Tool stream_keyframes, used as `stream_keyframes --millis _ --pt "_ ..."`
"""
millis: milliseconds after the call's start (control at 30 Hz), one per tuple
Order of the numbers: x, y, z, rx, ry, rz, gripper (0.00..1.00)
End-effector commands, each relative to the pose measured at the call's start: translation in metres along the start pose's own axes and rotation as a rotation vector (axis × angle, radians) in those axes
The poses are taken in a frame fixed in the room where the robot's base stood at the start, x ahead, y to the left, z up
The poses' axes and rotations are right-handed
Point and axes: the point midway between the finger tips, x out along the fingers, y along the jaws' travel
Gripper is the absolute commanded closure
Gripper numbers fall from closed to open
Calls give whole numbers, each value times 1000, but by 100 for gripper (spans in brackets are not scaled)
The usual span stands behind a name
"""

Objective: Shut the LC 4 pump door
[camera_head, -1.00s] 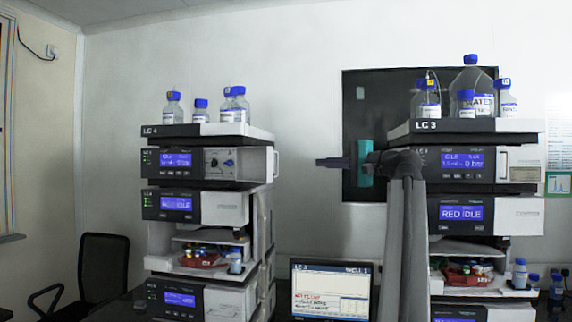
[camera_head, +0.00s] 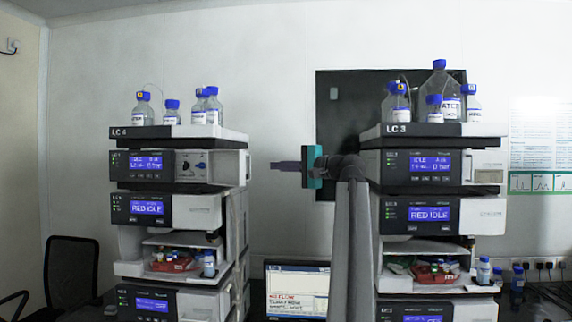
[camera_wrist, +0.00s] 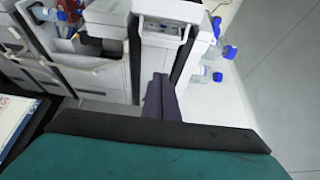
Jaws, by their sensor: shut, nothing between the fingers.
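The LC 4 stack (camera_head: 180,131) stands at the left in the head view. Its pump module (camera_head: 140,165) is near the top, with knobs and fittings uncovered (camera_head: 193,166). The pump door (camera_head: 243,167) stands open at the module's right edge, seen nearly edge-on. My gripper (camera_head: 273,165) is right of the door, its dark fingers shut and empty and pointing left, with a small gap in the picture. In the wrist view, the shut fingers (camera_wrist: 161,78) point toward the stack's light modules; whether they touch anything is unclear.
Bottles with blue caps (camera_head: 206,105) stand on top of LC 4. The LC 3 stack (camera_head: 420,130) stands to the right, behind my arm. A monitor (camera_head: 297,288) sits low between the stacks. A dark wall panel (camera_head: 345,90) is behind. Bottles also show in the wrist view (camera_wrist: 222,52).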

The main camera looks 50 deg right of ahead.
Motion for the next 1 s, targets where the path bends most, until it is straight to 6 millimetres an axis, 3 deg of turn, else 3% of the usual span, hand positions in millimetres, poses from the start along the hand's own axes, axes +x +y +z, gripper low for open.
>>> stream_keyframes --millis 200,600,1000 --pt "33 -3 1 0 -3 0 100" --pt "38 -1 34 -1 -1 -1 100" --pt "39 0 39 -1 0 0 100"
